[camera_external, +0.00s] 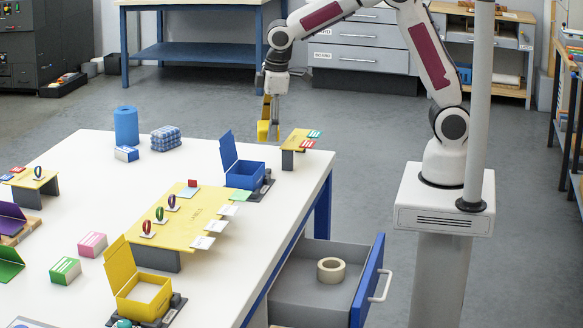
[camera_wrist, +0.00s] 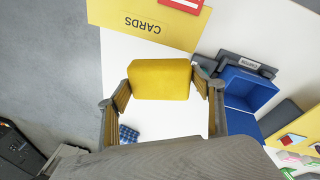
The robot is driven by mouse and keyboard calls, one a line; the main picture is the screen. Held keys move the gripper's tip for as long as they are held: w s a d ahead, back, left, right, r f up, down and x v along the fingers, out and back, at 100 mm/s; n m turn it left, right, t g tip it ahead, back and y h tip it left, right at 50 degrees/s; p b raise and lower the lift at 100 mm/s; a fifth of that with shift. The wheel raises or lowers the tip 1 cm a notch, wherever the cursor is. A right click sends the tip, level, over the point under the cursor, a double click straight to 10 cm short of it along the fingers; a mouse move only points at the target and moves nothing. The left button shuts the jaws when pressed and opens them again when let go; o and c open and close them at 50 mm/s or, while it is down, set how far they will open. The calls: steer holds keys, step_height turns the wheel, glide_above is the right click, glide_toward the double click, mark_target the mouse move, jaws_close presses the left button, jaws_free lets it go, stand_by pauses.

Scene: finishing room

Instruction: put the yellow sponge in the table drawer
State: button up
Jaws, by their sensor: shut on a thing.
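My gripper (camera_external: 270,108) is raised above the far right edge of the table (camera_external: 90,157). It is shut on the yellow sponge (camera_external: 264,131). In the wrist view the sponge (camera_wrist: 160,79) sits between the two fingertips (camera_wrist: 160,88). The table drawer (camera_external: 306,285) is pulled open at the table's right side, with a blue front (camera_external: 369,285) and a white handle. A roll of tape (camera_external: 331,270) lies inside the drawer, with bare grey floor around it.
A yellow card stand (camera_external: 294,143) and an open blue box (camera_external: 243,173) stand near the gripper; the stand, marked CARDS, also shows in the wrist view (camera_wrist: 125,22). A long yellow stand (camera_external: 183,230) and an open yellow box (camera_external: 140,290) are nearer. A grey pole (camera_external: 478,110) stands beside my base.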

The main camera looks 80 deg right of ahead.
steer(key=s+a+f+m, duration=0.1)
steer(key=s+a, duration=0.3)
steer(key=a, duration=0.5)
steer(key=s+a+f, duration=0.2)
steer(key=s+a, duration=0.2)
steer(key=a, duration=0.5)
steer(key=s+a+f+m, duration=0.1)
steer(key=s+a, duration=0.3)
steer(key=a, duration=0.5)
steer(key=shift+s+a+f+m, duration=0.25)
steer(key=shift+s+a+m, duration=0.05)
steer(key=shift+s+a, duration=0.1)
glide_above(327, 295)
steer(key=w+a, duration=0.3)
step_height(327, 295, down, 4)
steer(key=shift+w+r, duration=0.15)
steer(key=shift+m, duration=0.4)
steer(key=s+a+f, duration=0.1)
steer(key=f, duration=0.2)
steer(key=s+a+f, duration=0.1)
steer(key=s+f, duration=0.1)
steer(key=f, duration=0.1)
steer(key=s+a+f, duration=0.1)
steer(key=f, duration=0.1)
steer(key=shift+s+f, duration=0.15)
steer(key=shift+f, duration=0.25)
steer(key=shift+s+a+f, duration=0.15)
steer(key=shift+f, duration=0.2)
steer(key=shift+f, duration=3.15)
